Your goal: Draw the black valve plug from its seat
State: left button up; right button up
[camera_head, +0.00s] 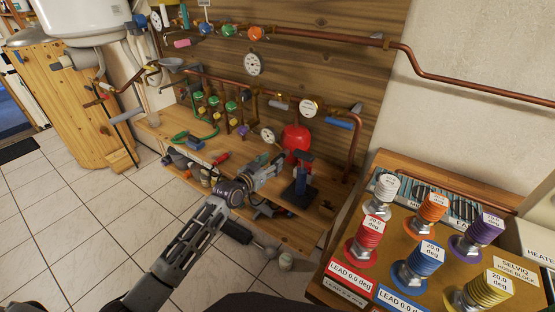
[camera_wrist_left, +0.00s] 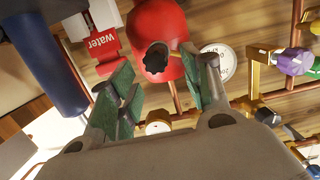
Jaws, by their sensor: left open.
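A small black piece (camera_wrist_left: 155,58), which looks like the valve plug, shows in the left wrist view in front of a red vessel (camera_wrist_left: 155,22). A pale rim partly rings it; I cannot tell how deep it sits. My left gripper (camera_wrist_left: 162,78) is open, with green-padded fingers on either side of the black piece and nothing visibly held. In the head view my left gripper (camera_head: 281,166) reaches the bench just below the red vessel (camera_head: 296,138). The plug cannot be made out there. My right gripper is not in view.
Copper pipes and gauges (camera_head: 254,64) line the wooden wall. A board (camera_head: 395,220) with several coloured ribbed plugs stands at right. Tiled floor (camera_head: 110,215) is open at left.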

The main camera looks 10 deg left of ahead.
aim_at(275, 160)
pick_arm(q)
jog(key=shift+x, duration=2)
jog(key=shift+w+d, duration=0.1)
jog(key=shift+w, duration=0.1)
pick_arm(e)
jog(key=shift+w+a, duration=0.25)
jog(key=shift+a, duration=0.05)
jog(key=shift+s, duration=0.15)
pick_arm(q)
jog(key=c, duration=0.9)
grip_shut()
jog(key=shift+s, duration=0.35)
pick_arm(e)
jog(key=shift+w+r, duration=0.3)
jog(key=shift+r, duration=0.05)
pick_arm(q)
jog(key=shift+f+p+v, duration=0.15)
jog(key=shift+p+v, duration=0.45)
jog(key=shift+v, duration=0.4)
jog(key=shift+f+p+v, duration=0.15)
jog(key=shift+p+v, duration=0.45)
jog(key=shift+v, duration=0.4)
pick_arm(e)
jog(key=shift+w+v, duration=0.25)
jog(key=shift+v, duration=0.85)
